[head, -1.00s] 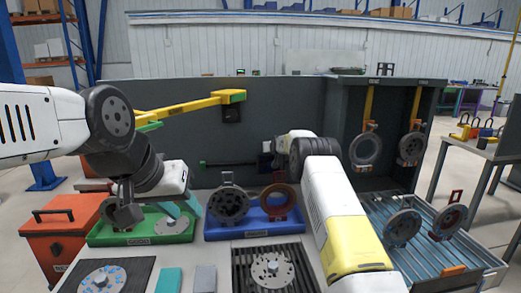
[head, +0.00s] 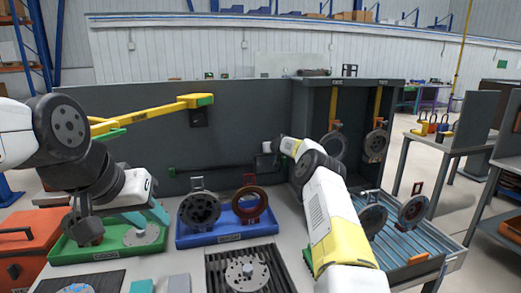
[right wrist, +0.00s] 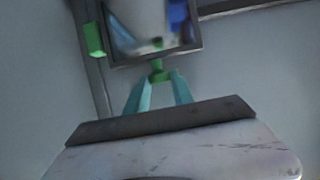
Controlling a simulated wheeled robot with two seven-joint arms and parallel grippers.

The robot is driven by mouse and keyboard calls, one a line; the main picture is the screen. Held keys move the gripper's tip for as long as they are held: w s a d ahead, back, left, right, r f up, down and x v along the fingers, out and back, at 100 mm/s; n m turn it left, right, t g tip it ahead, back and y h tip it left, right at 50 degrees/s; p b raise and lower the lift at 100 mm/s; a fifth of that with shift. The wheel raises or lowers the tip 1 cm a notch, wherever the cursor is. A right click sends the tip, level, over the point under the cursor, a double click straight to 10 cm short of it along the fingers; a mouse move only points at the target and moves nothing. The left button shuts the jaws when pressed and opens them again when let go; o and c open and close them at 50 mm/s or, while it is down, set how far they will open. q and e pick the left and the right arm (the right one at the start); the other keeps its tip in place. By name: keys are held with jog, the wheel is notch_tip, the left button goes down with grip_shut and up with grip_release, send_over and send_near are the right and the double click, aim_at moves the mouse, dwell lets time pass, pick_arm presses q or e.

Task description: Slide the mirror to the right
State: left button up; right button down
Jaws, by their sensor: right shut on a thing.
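The mirror (right wrist: 150,25) is a dark-framed panel at the top of the right wrist view, with a green handle (right wrist: 159,73) below it. My right gripper (right wrist: 160,79) is shut on this handle, its teal fingers on either side. In the head view my right arm reaches to the back wall, and the mirror (head: 266,147) shows only as a small pale shape at the right part of a dark rail (head: 225,166). My right fingers are hidden there. My left gripper (head: 149,221) is open and empty above the green tray, away from the mirror.
A green tray (head: 75,257) and a blue tray (head: 205,240) with ring parts stand on the bench. A yellow bar (head: 150,113) juts from the back wall. At the right are a dark cabinet (head: 308,110) with hanging rings and a blue ribbed tray (head: 425,262).

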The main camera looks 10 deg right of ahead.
jog(key=c, duration=1.1)
grip_release()
jog(key=shift+d, duration=0.4)
jog(key=shift+a, duration=0.1)
jog(key=shift+v, duration=3.85)
